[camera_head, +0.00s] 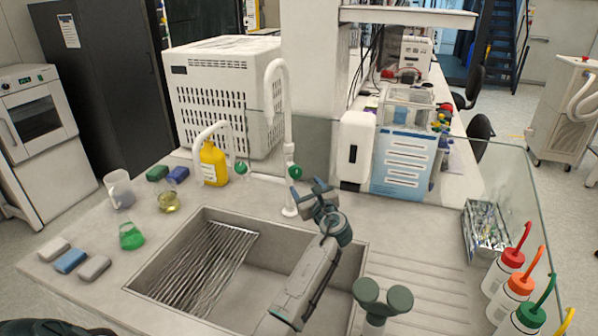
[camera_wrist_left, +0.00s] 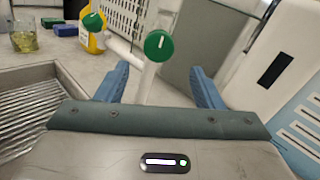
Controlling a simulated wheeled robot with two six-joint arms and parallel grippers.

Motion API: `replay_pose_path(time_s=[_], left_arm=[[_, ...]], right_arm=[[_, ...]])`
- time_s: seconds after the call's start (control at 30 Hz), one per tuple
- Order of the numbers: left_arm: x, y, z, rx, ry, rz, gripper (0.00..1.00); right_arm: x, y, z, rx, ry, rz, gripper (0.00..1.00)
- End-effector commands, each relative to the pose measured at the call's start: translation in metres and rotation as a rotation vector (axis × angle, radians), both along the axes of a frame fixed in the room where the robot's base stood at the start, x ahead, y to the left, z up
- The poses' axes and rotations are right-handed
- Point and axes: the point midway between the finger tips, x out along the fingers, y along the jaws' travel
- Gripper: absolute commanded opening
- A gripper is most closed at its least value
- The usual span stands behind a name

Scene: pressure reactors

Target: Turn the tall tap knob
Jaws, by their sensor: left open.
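The tall white tap (camera_head: 289,110) rises behind the sink, with a round green knob (camera_head: 295,172) on its stem. In the left wrist view the tall tap knob (camera_wrist_left: 159,46) faces me, with a white mark near upright on it. My left gripper (camera_head: 313,196) is open just in front of and below this knob. In the left wrist view its two blue fingers (camera_wrist_left: 160,70) stand apart on either side of the tap stem, and the knob appears above the gap. I see no contact with the knob. My right gripper is not in view.
A shorter white tap with its own green knob (camera_head: 241,168) stands to the left, beside a yellow bottle (camera_head: 213,164). The sink (camera_head: 178,235) lies below my left arm. A glass panel (camera_wrist_left: 213,45) stands behind the tall tap. A white dispenser (camera_head: 356,150) is to the right.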

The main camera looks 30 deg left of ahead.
Motion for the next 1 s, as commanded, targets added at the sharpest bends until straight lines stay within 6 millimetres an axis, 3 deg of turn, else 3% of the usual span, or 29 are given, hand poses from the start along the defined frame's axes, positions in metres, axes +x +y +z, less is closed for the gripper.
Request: replay_pose_path(time_s=[0.33,0.7,1.0], left_arm=[[0.034,0.046,0.006,0.012,0.007,0.003,0.61],[0.062,0.082,0.002,0.008,0.004,0.001,0.61],[0.064,0.085,0.001,0.006,0.003,0.001,0.61]], right_arm=[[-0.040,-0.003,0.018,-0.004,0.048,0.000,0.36],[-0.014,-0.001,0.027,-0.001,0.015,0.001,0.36],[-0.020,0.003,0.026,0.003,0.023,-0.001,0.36]])
